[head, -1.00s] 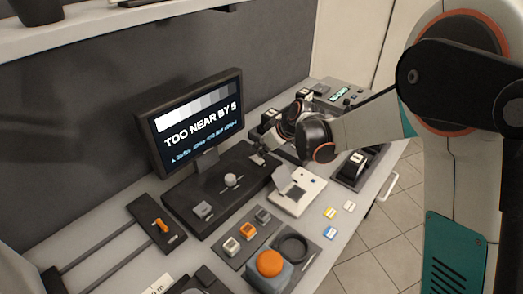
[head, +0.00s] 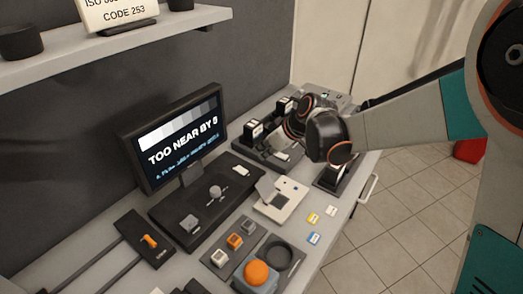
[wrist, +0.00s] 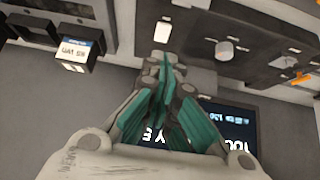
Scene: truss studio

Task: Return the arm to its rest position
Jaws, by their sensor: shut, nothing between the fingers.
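My gripper (wrist: 168,62) fills the middle of the wrist view, with its teal-padded fingers together and nothing between them. In the head view my arm reaches in from the right, and its black wrist joint hangs above the right part of the bench; the wrist largely hides the fingers there. The gripper is apart from the black console (head: 165,209), whose white switch (head: 241,170) is in plain view; this switch also shows in the wrist view (wrist: 162,31).
A monitor (head: 178,140) reading "TOO NEAR BY" stands behind the console. A white device (head: 278,204), an orange button (head: 257,272) and small coloured tags (head: 313,238) lie in front. A shelf (head: 120,50) runs above. Open tiled floor (head: 410,215) is at right.

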